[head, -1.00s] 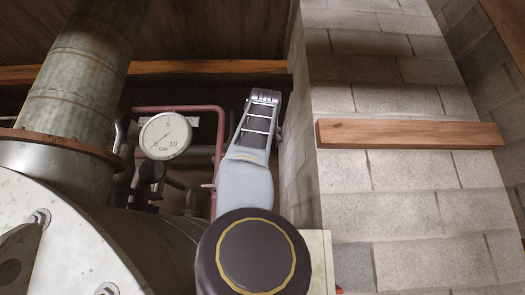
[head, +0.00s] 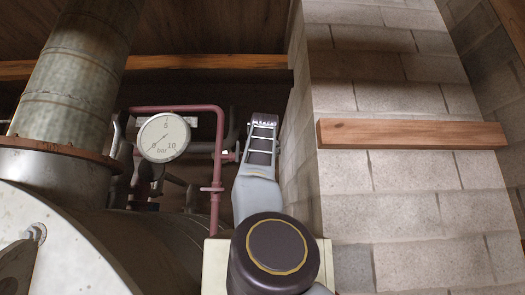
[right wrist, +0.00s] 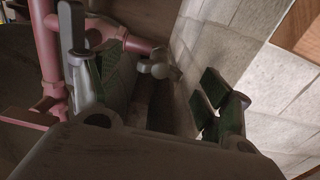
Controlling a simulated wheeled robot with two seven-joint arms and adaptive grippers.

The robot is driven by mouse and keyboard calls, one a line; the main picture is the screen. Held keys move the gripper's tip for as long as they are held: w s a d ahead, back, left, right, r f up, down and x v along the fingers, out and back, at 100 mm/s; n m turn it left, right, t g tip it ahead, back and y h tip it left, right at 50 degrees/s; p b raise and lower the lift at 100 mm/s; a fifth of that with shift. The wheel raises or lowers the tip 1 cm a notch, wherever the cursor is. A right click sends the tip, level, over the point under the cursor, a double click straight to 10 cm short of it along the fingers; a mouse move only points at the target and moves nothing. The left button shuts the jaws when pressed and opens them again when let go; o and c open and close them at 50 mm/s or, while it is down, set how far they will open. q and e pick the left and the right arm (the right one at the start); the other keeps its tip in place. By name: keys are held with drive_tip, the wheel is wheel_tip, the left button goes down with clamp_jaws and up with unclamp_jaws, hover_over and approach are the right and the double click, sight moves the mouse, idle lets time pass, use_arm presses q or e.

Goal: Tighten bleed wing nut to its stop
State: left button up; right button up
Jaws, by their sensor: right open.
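In the right wrist view, a small pale fitting (right wrist: 157,66), which looks like the bleed wing nut, sits at the end of a red pipe stub. It is small and dim, so the angle of its wings is hard to tell. My right gripper (right wrist: 158,80) is open, with one green-padded finger on each side of the fitting and visible gaps to both. In the head view my right gripper (head: 263,122) is just right of the red pipe (head: 216,165); its fingertips are hard to make out there. My left gripper is not in view.
A pressure gauge (head: 164,137) with its needle low is left of the red pipe. A large metal vessel (head: 70,250) with a flue (head: 75,80) fills the left. A block wall (head: 410,210) with a wooden ledge (head: 410,133) stands close on the right.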

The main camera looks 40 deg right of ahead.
drive_tip(key=shift+p+x, duration=0.85)
drive_tip(key=shift+x, duration=0.75)
drive_tip(key=shift+c, duration=0.4)
drive_tip(key=c, duration=1)
